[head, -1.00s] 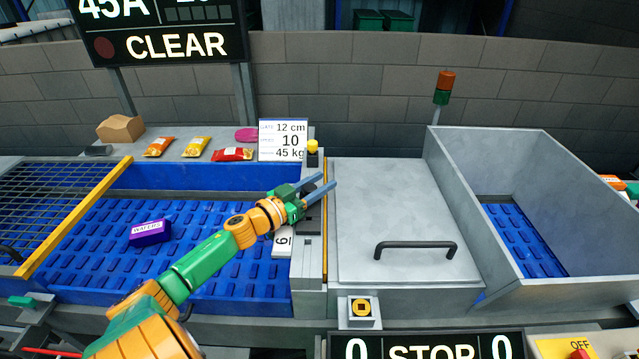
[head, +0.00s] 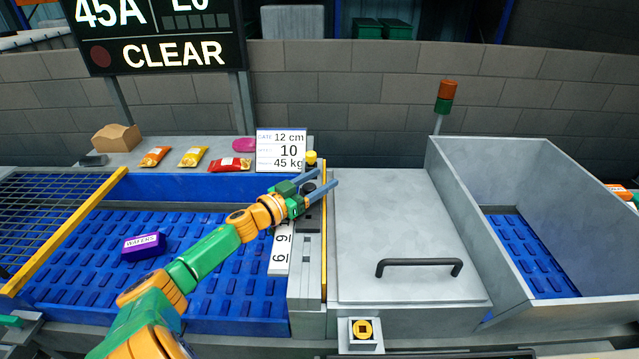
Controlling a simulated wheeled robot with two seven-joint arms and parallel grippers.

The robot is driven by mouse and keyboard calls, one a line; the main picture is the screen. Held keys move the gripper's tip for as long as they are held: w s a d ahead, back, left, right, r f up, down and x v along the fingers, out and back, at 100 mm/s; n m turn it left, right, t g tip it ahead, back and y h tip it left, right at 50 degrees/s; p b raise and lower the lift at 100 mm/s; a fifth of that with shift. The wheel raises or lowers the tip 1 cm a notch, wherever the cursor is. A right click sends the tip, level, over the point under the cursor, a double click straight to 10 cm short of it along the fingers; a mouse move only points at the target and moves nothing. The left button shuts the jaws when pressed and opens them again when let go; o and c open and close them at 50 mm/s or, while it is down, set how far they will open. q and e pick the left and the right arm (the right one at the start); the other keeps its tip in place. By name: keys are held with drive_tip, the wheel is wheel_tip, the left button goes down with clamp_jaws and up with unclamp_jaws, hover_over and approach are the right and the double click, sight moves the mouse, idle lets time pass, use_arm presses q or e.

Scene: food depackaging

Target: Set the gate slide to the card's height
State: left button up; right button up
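The white card (head: 281,150) stands behind the gate and reads 12 cm for the gate, 10, and 45 kg. The gate post (head: 306,270) is grey, between the blue belt and the metal cover. A white number scale (head: 281,252) beside it shows a 6 and a 9; my arm hides its upper part. My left gripper (head: 322,181) is at the upper part of the post, with its two blue-grey fingers apart. A dark part of the gate slide (head: 309,187) shows by the fingers; I cannot tell whether they touch it. My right gripper is not in view.
A purple wafers pack (head: 144,246) lies on the blue belt (head: 215,290). Several snack packs lie on the ledge behind. To the right are a metal cover (head: 385,225) with a black handle (head: 419,266) and an open grey bin (head: 590,235). A yellow knob (head: 311,158) tops the post.

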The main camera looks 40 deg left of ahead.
use_arm(q)
drive_tip(key=shift+f, duration=0.2)
drive_tip(key=shift+s, duration=0.25)
drive_tip(key=shift+s+a, duration=0.2)
drive_tip(key=shift+s, duration=1.45)
drive_tip(key=shift+s+a, duration=0.15)
drive_tip(key=shift+s, duration=1.45)
